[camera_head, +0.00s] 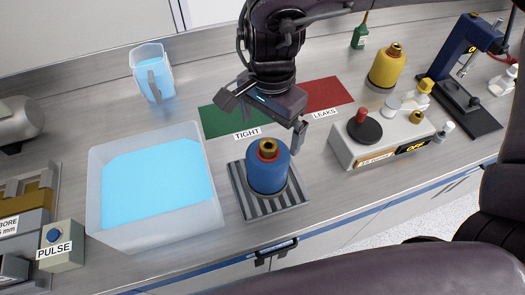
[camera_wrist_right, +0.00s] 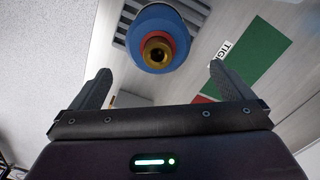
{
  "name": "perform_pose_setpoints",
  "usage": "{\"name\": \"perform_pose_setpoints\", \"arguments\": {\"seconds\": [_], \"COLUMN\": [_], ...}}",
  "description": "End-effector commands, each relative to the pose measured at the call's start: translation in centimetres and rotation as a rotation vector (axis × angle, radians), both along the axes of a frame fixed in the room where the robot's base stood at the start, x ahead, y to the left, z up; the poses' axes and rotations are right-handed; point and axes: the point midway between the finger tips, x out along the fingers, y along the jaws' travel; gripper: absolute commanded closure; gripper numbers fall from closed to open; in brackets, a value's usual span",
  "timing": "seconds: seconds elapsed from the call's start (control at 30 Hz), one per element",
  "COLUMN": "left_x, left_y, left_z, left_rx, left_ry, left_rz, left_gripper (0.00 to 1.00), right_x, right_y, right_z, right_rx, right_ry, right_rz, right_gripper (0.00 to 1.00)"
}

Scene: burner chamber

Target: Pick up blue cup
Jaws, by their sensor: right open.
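The blue cup (camera_head: 268,172) is a blue cylinder with a red ring and a brass top, upright on a striped grey plate (camera_head: 239,190). In the right wrist view the blue cup (camera_wrist_right: 158,28) shows from its brass-topped end, beyond the fingertips and roughly centred between them. My right gripper (camera_head: 262,124) is open and empty, just above and behind the cup in the head view; it also shows in the right wrist view (camera_wrist_right: 158,74). I see no contact with the cup. My left gripper is not in view.
A clear tub (camera_head: 205,165) of blue liquid stands left of the plate, with a pitcher (camera_head: 143,75) behind it. Green (camera_head: 220,121) and red (camera_head: 335,92) mats lie behind the cup. A burner box (camera_head: 345,150) stands right, with a yellow cylinder (camera_head: 386,70) behind it.

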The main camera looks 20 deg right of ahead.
Motion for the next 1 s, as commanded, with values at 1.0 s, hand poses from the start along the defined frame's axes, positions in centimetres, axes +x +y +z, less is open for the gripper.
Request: {"name": "perform_pose_setpoints", "arguments": {"seconds": [1.0], "left_x": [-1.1], "left_y": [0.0], "left_z": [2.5], "left_rx": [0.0], "left_ry": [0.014], "left_rz": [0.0], "left_gripper": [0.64], "right_x": [0.2], "right_y": [0.3], "right_z": [-7.3], "right_rx": [-0.001], "right_ry": [0.001], "right_rz": [0.0], "right_gripper": [0.24]}}
